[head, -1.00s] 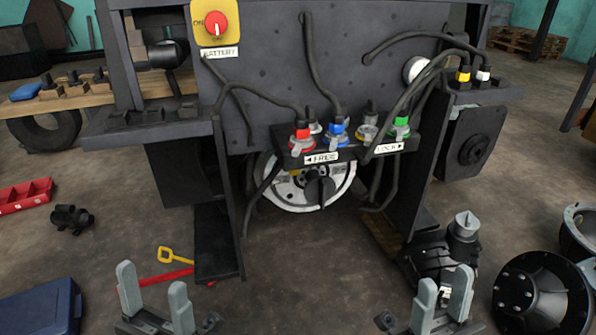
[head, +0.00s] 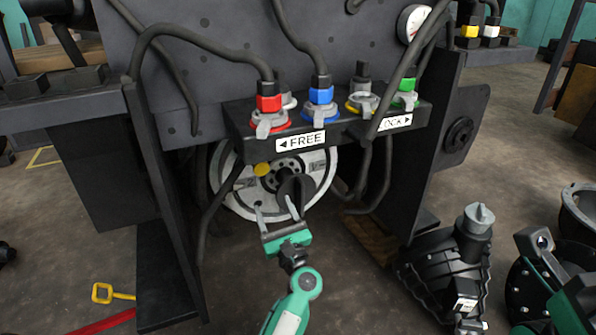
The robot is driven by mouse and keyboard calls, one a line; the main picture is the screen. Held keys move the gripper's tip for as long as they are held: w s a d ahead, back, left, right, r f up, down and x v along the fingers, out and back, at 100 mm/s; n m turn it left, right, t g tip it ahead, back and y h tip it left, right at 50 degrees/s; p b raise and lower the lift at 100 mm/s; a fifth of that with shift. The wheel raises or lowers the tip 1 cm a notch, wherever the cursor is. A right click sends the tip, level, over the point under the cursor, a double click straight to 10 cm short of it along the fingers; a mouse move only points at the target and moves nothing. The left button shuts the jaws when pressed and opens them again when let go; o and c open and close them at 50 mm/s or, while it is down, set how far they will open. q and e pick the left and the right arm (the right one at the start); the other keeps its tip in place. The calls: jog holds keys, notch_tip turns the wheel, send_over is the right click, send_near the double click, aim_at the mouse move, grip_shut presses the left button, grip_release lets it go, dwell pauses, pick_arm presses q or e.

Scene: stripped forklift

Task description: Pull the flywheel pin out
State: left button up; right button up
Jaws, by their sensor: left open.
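The flywheel (head: 236,192) is a pale grey disc under the hose block, in the middle of the head view. A round yellow piece (head: 262,169) sits on its face, left of the hub. A black knob-like part (head: 296,187) stands out at the lower right of the hub. I cannot tell which of these is the pin. My left gripper (head: 275,207) is open, its two fingers apart in front of the lower flywheel, just below the black part. Nothing shows between the fingers. Contact cannot be told.
The hose block (head: 325,133) with coloured couplings and a FREE label overhangs the flywheel. Black uprights (head: 165,215) flank it on both sides. A black motor-like part (head: 445,265) stands on the floor at right.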

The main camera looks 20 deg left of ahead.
aim_at(262, 171)
pick_arm(q)
jog(key=b+x, duration=0.1)
jog(key=x, duration=0.3)
jog(key=b+x, duration=0.1)
jog(key=x, duration=0.4)
jog(key=w+b+x, duration=0.1)
jog(key=x, duration=0.4)
jog(key=shift+d+f, duration=0.2)
jog(key=shift+f, duration=0.2)
jog(key=shift+c, duration=0.4)
grip_shut()
jog(key=shift+s+d+f, duration=0.1)
jog(key=shift+s+d, duration=0.75)
jog(key=shift+d, duration=0.15)
jog(key=shift+o, duration=0.4)
grip_release()
jog(key=shift+s+d, duration=0.1)
jog(key=shift+d, duration=0.05)
